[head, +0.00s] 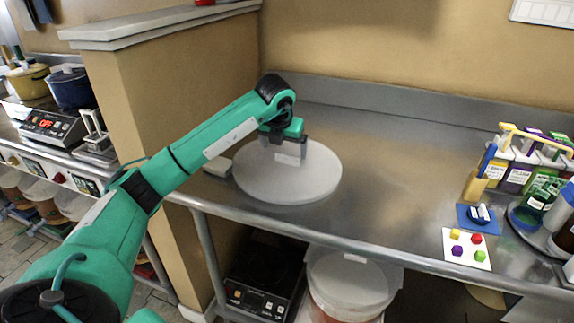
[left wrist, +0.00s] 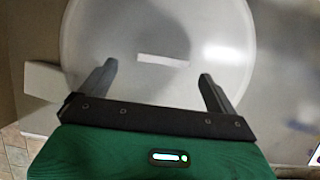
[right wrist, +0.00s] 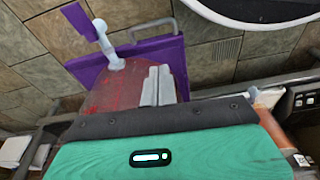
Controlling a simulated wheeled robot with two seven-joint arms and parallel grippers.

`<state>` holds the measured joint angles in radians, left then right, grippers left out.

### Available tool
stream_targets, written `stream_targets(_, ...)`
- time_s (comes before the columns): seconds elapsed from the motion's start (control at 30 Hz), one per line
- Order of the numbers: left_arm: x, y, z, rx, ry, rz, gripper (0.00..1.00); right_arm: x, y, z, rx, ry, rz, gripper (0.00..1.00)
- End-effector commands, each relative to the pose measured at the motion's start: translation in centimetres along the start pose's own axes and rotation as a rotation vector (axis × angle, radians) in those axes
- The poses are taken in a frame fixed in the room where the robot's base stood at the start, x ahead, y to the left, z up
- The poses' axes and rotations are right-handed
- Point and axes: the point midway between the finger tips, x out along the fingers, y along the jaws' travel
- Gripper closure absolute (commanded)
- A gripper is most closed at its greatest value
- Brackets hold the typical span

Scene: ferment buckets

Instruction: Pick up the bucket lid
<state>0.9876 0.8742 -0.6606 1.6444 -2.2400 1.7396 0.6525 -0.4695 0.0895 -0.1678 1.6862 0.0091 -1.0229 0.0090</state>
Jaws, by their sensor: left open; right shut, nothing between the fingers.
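A round, whitish bucket lid (head: 300,188) lies flat on the steel counter near its front left part. It fills the upper part of the left wrist view (left wrist: 160,35), with a pale label strip on it. My left gripper (head: 290,152) points down over the lid's far half. Its fingers (left wrist: 157,74) are open and apart, with the lid showing between them; I cannot tell whether they touch it. My right gripper (right wrist: 158,86) is shut and empty, away from the lid, and shows only in the right wrist view.
A small white block (head: 218,166) sits left of the lid. A lidded bucket (head: 352,280) and a hot plate (head: 262,275) stand below the counter. The counter's middle is clear. A partition wall (head: 190,90) rises behind my left arm.

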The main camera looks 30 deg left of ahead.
Motion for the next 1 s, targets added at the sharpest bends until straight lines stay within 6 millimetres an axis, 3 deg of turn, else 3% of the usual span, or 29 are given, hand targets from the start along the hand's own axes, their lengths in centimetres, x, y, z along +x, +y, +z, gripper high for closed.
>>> stream_targets(0.23, 3.6, -0.6, 0.0, -0.001, 0.003, 0.000, 0.06, 1.5, 0.2, 1.1, -0.003, -0.013, 0.003, 1.00)
stream_targets(0.5, 4.2, -0.6, 0.0, 0.000, 0.000, -0.001, 0.06, 1.6, 0.2, 1.1, -0.003, -0.007, 0.003, 1.00)
stream_targets(0.8, 4.1, -0.5, 0.1, 0.000, -0.002, -0.001, 0.63, 1.5, 0.2, 0.9, -0.004, -0.006, 0.003, 1.00)
stream_targets(1.0, 4.1, -0.5, 0.1, 0.000, -0.002, -0.001, 0.63, 1.4, 0.2, 0.8, -0.003, -0.004, 0.003, 1.00)
